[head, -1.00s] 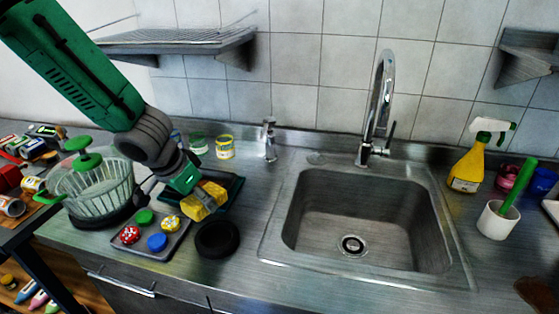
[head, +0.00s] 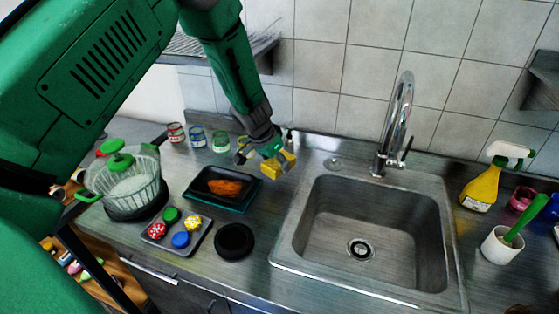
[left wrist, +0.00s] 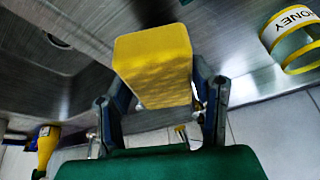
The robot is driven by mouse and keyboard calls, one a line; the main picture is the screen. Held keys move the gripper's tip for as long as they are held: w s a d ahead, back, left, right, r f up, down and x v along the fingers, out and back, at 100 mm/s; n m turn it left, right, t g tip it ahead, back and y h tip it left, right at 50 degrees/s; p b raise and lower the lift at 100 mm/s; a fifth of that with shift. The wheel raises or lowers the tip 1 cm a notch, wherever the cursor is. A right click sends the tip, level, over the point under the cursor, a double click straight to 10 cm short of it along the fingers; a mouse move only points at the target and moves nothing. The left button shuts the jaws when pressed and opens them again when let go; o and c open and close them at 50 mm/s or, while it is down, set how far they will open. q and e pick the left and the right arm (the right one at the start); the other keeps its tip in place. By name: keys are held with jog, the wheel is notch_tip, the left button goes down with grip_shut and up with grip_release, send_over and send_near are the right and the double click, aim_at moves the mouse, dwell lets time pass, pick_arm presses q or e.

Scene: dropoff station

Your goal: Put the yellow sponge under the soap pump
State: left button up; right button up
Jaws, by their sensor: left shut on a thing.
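The yellow sponge (head: 279,166) is held in the air by my left gripper (head: 270,155), above the counter left of the sink. The left wrist view shows the sponge (left wrist: 155,60) between the two fingers of the left gripper (left wrist: 162,98), which is shut on it. The soap pump (head: 289,137) stands at the back of the counter near the wall. Only its top shows just behind the sponge and gripper; its lower part is hidden. I cannot tell the exact gap between sponge and pump. My right gripper is not in view.
The sink (head: 375,270) and faucet (head: 396,125) are to the right. Several jars (head: 220,142) stand along the back left. A dark tray (head: 205,199) with an orange item, a small lid tray (head: 203,240) and a black disc (head: 234,241) lie in front.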

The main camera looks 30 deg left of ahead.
aim_at(278, 181)
pick_arm(q)
jog(key=shift+w+f, duration=0.1)
jog(key=shift+w, duration=0.4)
jog(key=shift+w+f, duration=0.15)
jog(key=shift+w, duration=0.05)
jog(key=f, duration=0.2)
jog(key=a+f, duration=0.1)
jog(key=shift+a+f, duration=0.15)
jog(key=shift+f, duration=0.2)
jog(key=shift+d, duration=0.55)
jog(key=shift+f, duration=0.4)
jog(key=o, duration=0.6)
jog(key=shift+a, duration=0.1)
jog(key=o, duration=0.3)
jog(key=shift+s+a, duration=0.1)
jog(key=shift+a, duration=0.2)
jog(key=shift+r, duration=0.45)
jog(key=v, duration=1.2)
jog(key=shift+r+p, duration=0.15)
jog(key=shift+p, duration=0.2)
